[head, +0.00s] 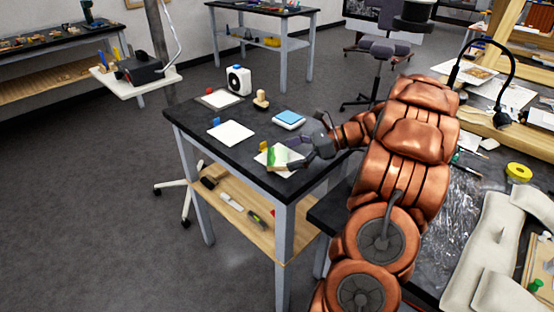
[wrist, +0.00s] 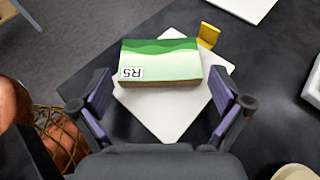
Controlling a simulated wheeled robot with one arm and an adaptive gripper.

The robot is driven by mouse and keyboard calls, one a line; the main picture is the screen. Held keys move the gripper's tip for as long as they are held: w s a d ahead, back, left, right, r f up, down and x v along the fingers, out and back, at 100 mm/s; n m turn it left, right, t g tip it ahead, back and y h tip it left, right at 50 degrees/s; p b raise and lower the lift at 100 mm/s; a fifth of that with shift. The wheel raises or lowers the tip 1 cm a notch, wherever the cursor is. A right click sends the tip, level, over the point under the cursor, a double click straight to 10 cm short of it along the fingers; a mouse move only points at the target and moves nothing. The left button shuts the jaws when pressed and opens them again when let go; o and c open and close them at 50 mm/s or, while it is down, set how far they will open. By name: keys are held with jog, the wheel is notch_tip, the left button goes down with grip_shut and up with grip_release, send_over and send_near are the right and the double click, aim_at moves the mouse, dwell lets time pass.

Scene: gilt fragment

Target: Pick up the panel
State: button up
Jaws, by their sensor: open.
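The panel (wrist: 165,60) is a small block with a green and white landscape face and an "R5" label. It lies on a white sheet (wrist: 165,115) on the black-topped table (head: 200,153). In the head view the panel (head: 278,157) is near the table's front right edge. My gripper (wrist: 160,103) is open, its two fingers to the left and right below the panel in the wrist view. The panel looks to be ahead of the fingers, with nothing held. In the head view my gripper (head: 303,155) is just right of the panel and partly overlaps it.
A yellow marker (wrist: 209,35) stands at the sheet's corner. A blue-topped box (head: 289,119), a wooden knob (head: 261,100), a white device (head: 239,80) and another white sheet (head: 231,132) are on the same table. A lower wooden shelf (head: 240,205) holds several tools.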

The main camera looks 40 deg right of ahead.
jog(key=shift+w+a+f, duration=0.25)
jog(key=shift+w+a, duration=0.1)
jog(key=shift+a, duration=0.15)
jog(key=shift+c, duration=0.3)
jog(key=shift+r, duration=0.1)
jog(key=c, duration=0.9)
